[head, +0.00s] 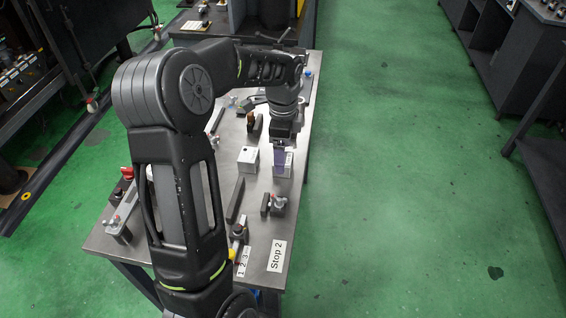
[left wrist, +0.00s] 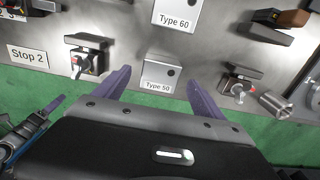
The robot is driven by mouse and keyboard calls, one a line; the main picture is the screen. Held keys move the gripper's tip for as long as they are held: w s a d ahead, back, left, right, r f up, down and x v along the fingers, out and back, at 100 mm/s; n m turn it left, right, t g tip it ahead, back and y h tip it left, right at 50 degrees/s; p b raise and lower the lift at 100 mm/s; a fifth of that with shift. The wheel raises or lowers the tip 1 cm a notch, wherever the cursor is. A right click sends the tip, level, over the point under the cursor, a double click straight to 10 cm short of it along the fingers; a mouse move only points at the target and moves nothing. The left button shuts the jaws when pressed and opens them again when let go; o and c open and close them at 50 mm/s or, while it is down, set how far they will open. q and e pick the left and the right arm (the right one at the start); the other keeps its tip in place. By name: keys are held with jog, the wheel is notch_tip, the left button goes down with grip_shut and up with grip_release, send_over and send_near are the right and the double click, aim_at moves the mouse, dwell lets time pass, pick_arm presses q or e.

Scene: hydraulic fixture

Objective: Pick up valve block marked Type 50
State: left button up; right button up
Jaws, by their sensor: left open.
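In the head view the Type 50 block (head: 286,169) is partly hidden by my fingers. My left gripper (head: 282,158) points down over it, open. In the left wrist view the purple fingers of my left gripper (left wrist: 158,80) stand on either side of the block, with a gap visible on both sides. What looks like a purple finger (left wrist: 48,110) of my right gripper shows at the lower left; its jaw state is unclear.
A block marked Type 60 (left wrist: 176,14) stands close by, also white in the head view (head: 248,159). Clamps with red tips (left wrist: 88,58) (left wrist: 240,84) flank the Type 50 block. A Stop 2 label (head: 276,255) lies near the table's front edge. Green floor is open to the right.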

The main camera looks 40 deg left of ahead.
pick_arm(q)
notch_tip(320, 180, down, 4)
jog(key=shift+f+p, duration=0.1)
jog(key=shift+p, duration=0.3)
dwell(0.3)
grip_shut()
dwell(0.7)
